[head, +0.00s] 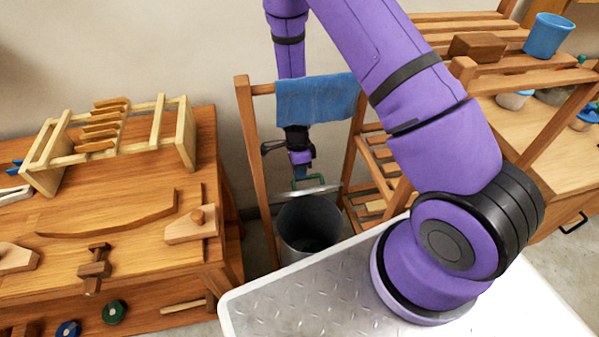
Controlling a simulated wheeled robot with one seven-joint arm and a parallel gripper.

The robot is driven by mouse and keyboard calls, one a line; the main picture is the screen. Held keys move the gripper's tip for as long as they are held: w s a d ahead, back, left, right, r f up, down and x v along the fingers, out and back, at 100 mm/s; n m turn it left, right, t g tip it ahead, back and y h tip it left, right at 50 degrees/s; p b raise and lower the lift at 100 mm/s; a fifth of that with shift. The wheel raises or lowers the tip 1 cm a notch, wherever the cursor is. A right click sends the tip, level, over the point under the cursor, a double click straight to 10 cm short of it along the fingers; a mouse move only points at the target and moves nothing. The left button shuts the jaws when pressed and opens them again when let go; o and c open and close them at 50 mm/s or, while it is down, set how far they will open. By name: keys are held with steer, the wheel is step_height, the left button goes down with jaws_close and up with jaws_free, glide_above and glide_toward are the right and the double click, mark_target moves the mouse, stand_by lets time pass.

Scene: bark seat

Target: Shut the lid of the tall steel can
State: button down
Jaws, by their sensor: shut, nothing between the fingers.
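The tall steel can (294,246) stands on the floor between the wooden bench and the wooden rack. Its mouth is open and its dark inside shows. The lid (318,191) is up above the can's back rim and shows as a thin pale edge, nearly edge-on. A green bar, which looks like a handle, stands at the lid. My gripper (300,174) hangs from above, just behind and over the lid, close to the green bar. It is shut and empty. I cannot tell whether it touches the lid or the bar.
A blue cloth (318,97) hangs on a wooden rail behind my wrist. The wooden bench (140,240) with tools is at left. A slatted rack (375,165) stands close on the can's right. Wooden posts leave narrow room around the can.

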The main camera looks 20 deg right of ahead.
steer(key=v, duration=1)
steer(key=w+d+n+g, duration=0.25)
steer(key=w+n, duration=0.45)
steer(key=n, duration=1.1)
steer(key=s+r+x, duration=0.1)
steer(key=s+x, duration=0.1)
steer(key=x, duration=1.1)
steer(key=shift+t, duration=0.45)
steer(key=shift+a, duration=0.1)
